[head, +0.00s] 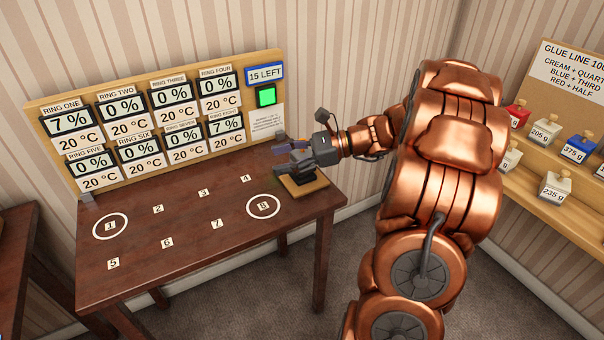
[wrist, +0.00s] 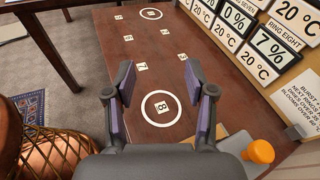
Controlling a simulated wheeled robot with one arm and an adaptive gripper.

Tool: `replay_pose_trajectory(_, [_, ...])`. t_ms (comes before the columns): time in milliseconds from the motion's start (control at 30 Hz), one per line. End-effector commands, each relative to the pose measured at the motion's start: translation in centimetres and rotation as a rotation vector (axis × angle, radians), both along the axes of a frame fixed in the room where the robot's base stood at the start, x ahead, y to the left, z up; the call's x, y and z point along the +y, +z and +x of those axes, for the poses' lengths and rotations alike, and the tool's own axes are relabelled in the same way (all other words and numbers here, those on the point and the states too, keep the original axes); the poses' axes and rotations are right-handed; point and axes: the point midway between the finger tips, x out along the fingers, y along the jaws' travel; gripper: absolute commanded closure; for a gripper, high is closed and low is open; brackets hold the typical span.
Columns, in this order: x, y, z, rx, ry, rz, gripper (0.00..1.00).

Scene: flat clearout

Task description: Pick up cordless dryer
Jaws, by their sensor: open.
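My gripper (head: 281,154) is open over the right end of the dark wooden table (head: 180,285), and its fingers point left. In the wrist view my gripper (wrist: 161,88) has its two purple-padded fingers apart, with only the tabletop and the ring marked 8 (wrist: 161,108) seen between them. No cordless dryer shows clearly.
A display board (head: 160,115) stands along the table's back edge, with ring one and ring eight at 7 % and a green light (head: 266,96). The numbered tabletop is clear. A shelf (head: 545,165) with several labelled weights is on the right wall.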

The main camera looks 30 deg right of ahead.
Motion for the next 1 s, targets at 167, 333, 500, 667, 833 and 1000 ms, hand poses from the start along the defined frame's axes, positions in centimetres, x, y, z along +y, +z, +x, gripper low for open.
replay_pose_trajectory(167, [-8.6, -2.0, 1.6, -0.011, -0.209, 0.163, 0.45])
replay_pose_trajectory(333, [-13.5, -2.6, 1.7, -0.028, -0.316, 0.259, 0.45])
replay_pose_trajectory(500, [-15.1, -2.7, 1.8, -0.037, -0.354, 0.291, 0.45])
replay_pose_trajectory(667, [-14.3, -2.7, 2.9, -0.037, -0.355, 0.293, 0.45])
replay_pose_trajectory(833, [-13.5, -2.8, 3.9, -0.037, -0.356, 0.291, 0.45])
replay_pose_trajectory(1000, [-12.6, -3.4, 5.2, -0.035, -0.356, 0.291, 0.45])
